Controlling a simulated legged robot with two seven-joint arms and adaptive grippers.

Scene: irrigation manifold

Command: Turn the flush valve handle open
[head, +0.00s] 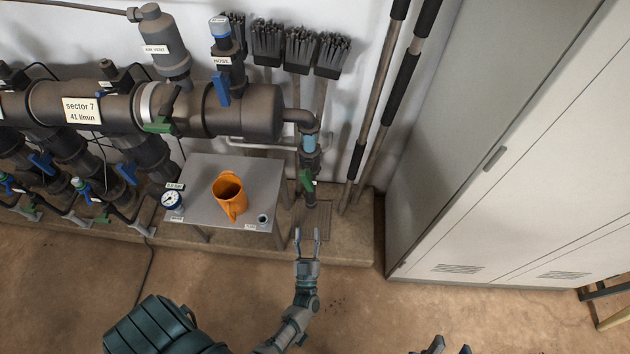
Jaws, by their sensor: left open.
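The pipe at the right end of the manifold bends down through a clear blue section to a valve with a green handle (307,181). I take this to be the flush valve; no label is readable on it. The handle lies roughly along the pipe, slightly tilted. My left gripper (308,238) is open and empty, its fingers pointing toward the valve from below it in the picture, apart from the handle. Of my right gripper (451,346), only dark tips show at the bottom edge; the rest is out of frame.
A grey stand (265,180) left of the valve holds an orange jug (229,196) and a gauge (173,200). A floor grate (313,220) lies under the outlet. Long poles (385,90) lean right of it, beside a tall cabinet (500,130). Other blue and green handles sit along the manifold.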

